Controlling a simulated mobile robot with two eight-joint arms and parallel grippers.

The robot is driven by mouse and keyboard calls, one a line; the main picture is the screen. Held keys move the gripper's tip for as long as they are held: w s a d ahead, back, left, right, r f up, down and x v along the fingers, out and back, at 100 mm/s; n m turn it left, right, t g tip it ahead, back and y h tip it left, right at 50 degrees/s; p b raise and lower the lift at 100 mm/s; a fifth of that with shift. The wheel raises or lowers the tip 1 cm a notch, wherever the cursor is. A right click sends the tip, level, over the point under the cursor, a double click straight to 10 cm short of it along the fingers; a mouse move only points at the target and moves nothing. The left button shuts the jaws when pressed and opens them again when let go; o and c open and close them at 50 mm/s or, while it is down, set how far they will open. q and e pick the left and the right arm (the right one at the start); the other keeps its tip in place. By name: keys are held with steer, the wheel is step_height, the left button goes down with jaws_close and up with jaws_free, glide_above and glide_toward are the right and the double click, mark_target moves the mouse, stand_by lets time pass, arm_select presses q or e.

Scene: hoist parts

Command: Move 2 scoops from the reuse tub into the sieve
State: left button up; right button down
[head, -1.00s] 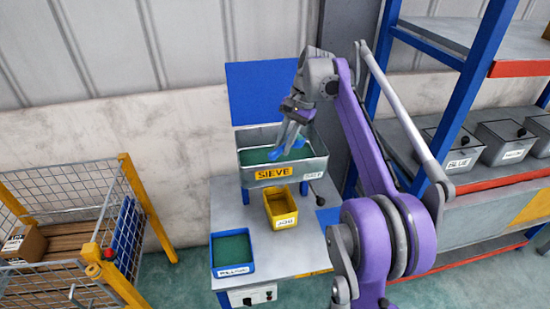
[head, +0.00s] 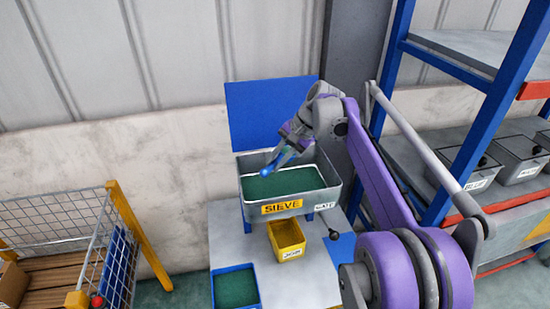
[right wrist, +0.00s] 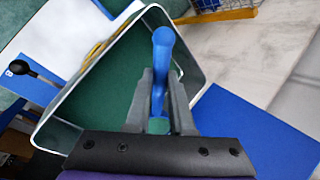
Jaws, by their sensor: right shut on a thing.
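My right gripper (head: 282,158) is shut on a blue scoop (head: 267,170) above the sieve (head: 330,190), a grey metal box with a yellow SIEVE label. The scoop slants down to the left in the head view. In the right wrist view, the blue scoop (right wrist: 162,50) sits between the two fingers (right wrist: 161,88), over the sieve's green inside. I cannot tell whether the scoop holds anything. A blue tub (head: 234,267) with green contents stands at the table's front left, cut off by the frame; its label is out of view. My left gripper is not in view.
A yellow bin (head: 288,248) stands in front of the sieve. A dark knob (head: 333,234) sticks out near the sieve's GATE label. A blue panel (head: 268,105) rises behind. A wire cage (head: 60,222) is at left and shelving (head: 480,120) with lidded boxes at right.

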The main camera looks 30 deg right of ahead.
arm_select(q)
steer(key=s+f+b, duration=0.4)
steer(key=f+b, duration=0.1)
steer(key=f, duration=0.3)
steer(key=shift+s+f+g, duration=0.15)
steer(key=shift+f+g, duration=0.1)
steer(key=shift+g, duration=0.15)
arm_select(e)
steer(key=shift+s+d+f+m+t+y, duration=0.1)
steer(key=shift+s+f+m+t+y, duration=0.25)
steer(key=shift+t+y, duration=0.85)
steer(key=shift+s+d+f+m+t+y, duration=0.15)
steer(key=shift+f+t+y, duration=0.2)
steer(key=shift+t, duration=1.65)
steer(key=shift+s+a+f+m+t+y, duration=0.1)
steer(key=shift+s+f+m+t+y, duration=0.3)
steer(key=shift+t, duration=1.2)
steer(key=shift+w+y, duration=0.2)
steer(key=shift+y, duration=0.05)
